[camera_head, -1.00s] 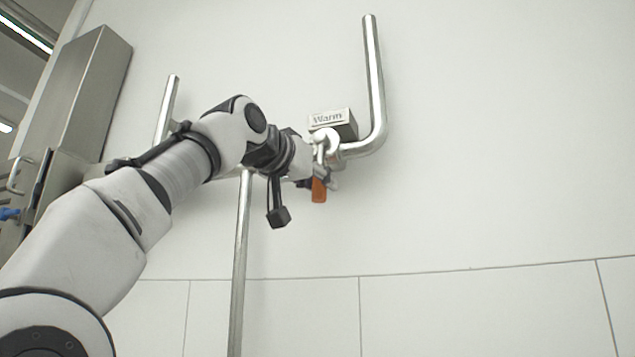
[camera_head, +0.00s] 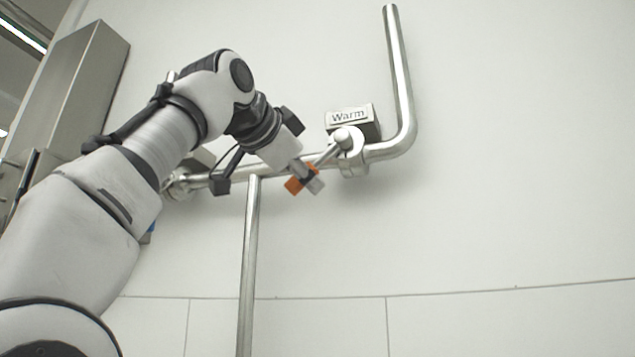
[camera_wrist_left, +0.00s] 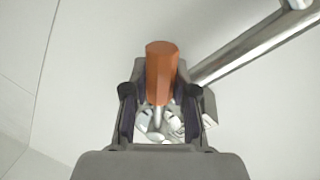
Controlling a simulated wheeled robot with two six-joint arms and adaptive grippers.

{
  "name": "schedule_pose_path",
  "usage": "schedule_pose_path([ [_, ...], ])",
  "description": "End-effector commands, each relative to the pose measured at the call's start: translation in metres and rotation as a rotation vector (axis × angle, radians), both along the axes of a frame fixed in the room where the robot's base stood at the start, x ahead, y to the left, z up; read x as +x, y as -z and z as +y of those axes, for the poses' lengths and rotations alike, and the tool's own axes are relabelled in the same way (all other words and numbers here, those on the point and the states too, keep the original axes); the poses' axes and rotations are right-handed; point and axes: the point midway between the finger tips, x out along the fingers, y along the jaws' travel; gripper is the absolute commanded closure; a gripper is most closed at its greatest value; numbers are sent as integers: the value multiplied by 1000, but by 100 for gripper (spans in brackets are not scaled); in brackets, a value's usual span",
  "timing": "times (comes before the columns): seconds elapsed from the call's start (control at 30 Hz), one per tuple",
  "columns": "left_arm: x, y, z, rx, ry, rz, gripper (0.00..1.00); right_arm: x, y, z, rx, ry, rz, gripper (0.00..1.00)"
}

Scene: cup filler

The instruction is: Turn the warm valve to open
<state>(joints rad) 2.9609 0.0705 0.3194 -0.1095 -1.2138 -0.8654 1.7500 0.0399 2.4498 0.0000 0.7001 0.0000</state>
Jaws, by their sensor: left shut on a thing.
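The warm valve (camera_head: 345,140) sits on the metal pipe below a grey block with a "Warm" label (camera_head: 348,116). Its lever points down and to the left, at a slant, and ends in an orange handle (camera_head: 294,186). My left gripper (camera_head: 308,180) is shut on the lever at the orange handle. In the left wrist view the orange handle (camera_wrist_left: 161,72) stands between the two fingers of my left gripper (camera_wrist_left: 160,118). Part of the handle is hidden by the fingers in the head view. My right gripper is not in view.
A bent steel pipe (camera_head: 402,80) rises to the right of the valve. A vertical pipe (camera_head: 249,270) runs down below my left arm. A steel cabinet (camera_head: 70,90) stands at the left. The white wall on the right is bare.

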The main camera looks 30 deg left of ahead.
Motion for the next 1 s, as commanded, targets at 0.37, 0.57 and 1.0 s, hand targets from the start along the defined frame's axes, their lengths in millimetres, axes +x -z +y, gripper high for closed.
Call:
schedule_pose_path([
  [0.37,-6,-32,13,342,-1,79,100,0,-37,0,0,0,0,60],
  [0.57,-7,-44,17,503,-1,116,100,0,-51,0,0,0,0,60],
  [1.0,-7,-56,18,693,-1,165,100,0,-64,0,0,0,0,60],
])
